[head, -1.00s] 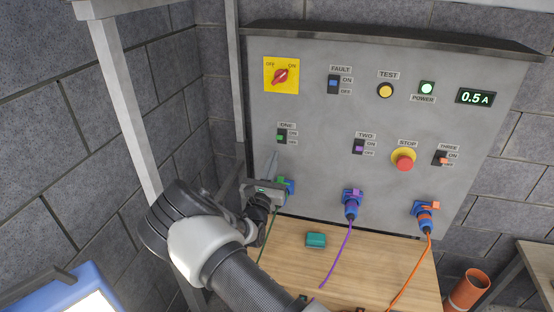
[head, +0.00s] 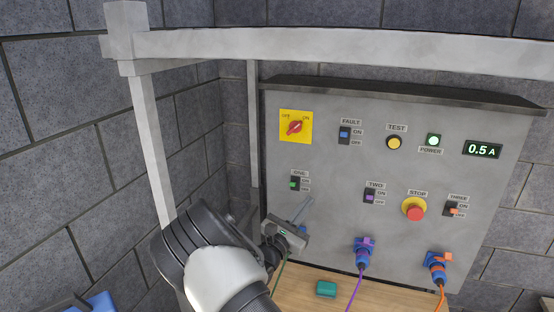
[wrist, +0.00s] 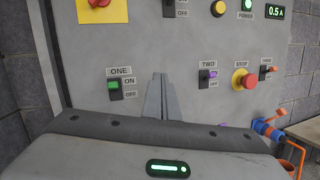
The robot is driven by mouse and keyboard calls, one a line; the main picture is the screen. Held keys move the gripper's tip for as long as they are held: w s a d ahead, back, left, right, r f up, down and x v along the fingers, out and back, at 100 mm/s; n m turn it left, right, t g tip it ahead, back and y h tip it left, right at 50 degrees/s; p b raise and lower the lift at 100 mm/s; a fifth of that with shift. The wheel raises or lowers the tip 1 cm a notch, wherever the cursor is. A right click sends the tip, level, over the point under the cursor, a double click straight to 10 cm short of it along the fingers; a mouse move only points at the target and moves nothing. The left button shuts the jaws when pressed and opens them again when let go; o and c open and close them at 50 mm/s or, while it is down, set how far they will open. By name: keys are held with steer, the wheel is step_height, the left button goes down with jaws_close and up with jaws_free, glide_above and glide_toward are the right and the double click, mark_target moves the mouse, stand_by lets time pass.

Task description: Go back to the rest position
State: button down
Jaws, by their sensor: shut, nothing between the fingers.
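My gripper (head: 304,208) is shut and empty, its narrow fingers pointing up in front of the grey control panel (head: 330,190). In the head view the fingertips are just below and right of the green switch ONE (head: 294,185). In the wrist view the closed fingers (wrist: 160,97) stand to the right of switch ONE (wrist: 114,90), with grey panel behind them. Whether they touch the panel cannot be told. My wrist and forearm hide the panel's lower left corner and most of the leftmost socket.
A purple plug (head: 363,250) and an orange plug (head: 437,264) with cables sit in the panel's lower sockets. A teal block (head: 326,289) lies on the wooden bench (head: 295,290). A grey metal frame (head: 152,130) rises left of the panel, with a beam across the top.

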steer(key=s+d+r+m+g, duration=0.4)
steer(key=s+d+m+g, duration=0.3)
steer(key=s+d+m, duration=0.15)
steer(key=s+d+r+m+g, duration=0.3)
steer(key=s+d+m+g, duration=0.45)
steer(key=s+d, duration=0.2)
steer(key=s+a+r+m+t+y, duration=0.1)
steer(key=s+a+r+m+y, duration=0.1)
steer(key=s, duration=0.5)
steer(key=s+a+r+m+t+y, duration=0.1)
steer(key=s+a+r+m+y, duration=0.2)
steer(key=s+a+m+y, duration=0.2)
steer(key=s+a+r+m+t+y, duration=0.1)
steer(key=s+a+r+m+y, duration=0.1)
steer(key=s+a, duration=0.4)
steer(key=s+m+y, duration=0.1)
steer(key=s+y, duration=0.1)
steer(key=s, duration=0.2)
steer(key=shift+r+m+y, duration=0.3)
steer(key=shift+r+y, duration=0.1)
steer(key=shift+a, duration=0.1)
